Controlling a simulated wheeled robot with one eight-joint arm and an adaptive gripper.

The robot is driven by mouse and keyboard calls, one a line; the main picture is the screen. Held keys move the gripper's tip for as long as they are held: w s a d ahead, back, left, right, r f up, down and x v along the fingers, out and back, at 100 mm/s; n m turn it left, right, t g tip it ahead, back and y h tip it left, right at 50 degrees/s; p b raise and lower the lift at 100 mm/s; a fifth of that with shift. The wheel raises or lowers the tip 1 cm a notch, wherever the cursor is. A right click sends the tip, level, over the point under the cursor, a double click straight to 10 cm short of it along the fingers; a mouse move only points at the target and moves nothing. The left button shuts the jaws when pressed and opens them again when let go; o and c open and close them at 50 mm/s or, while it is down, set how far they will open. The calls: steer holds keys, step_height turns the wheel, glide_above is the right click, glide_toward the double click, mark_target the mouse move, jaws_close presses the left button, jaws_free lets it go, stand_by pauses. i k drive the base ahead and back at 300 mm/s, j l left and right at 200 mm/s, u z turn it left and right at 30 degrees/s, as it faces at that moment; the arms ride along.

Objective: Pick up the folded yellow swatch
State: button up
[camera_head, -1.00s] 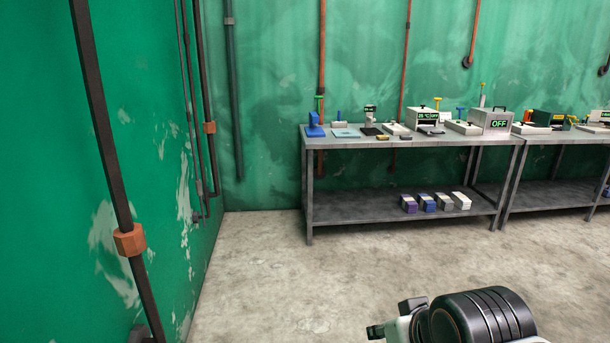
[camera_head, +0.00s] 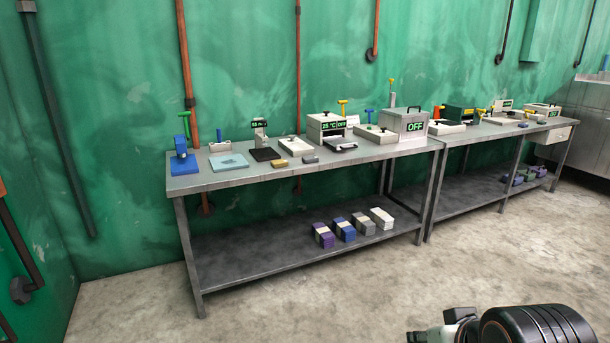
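A small flat mustard-yellow piece (camera_head: 280,163), which looks like the folded yellow swatch, lies on the near left workbench (camera_head: 232,176). It sits close to the front edge, between a black-based device with a small display (camera_head: 262,146) and a small grey piece (camera_head: 310,158). It is too small to make out its folds. Part of my arm shows at the bottom right, well short of the bench. My gripper's fingers are not in view.
A blue stand (camera_head: 183,164) and a pale blue tray (camera_head: 229,162) are left of the yellow piece. A white lidded tray (camera_head: 291,148) stands behind it. Several bundles lie on the lower shelf. The floor before the bench is clear.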

mark_target(281, 163)
steer(key=i, duration=1.1)
steer(key=i+l+u, duration=0.1)
steer(key=i, duration=0.95)
steer(key=i+l+u, duration=0.15)
steer(key=i+u, duration=0.3)
steer(key=i+l+u, duration=0.45)
steer(key=i, duration=0.2)
steer(key=i+l+u, duration=0.45)
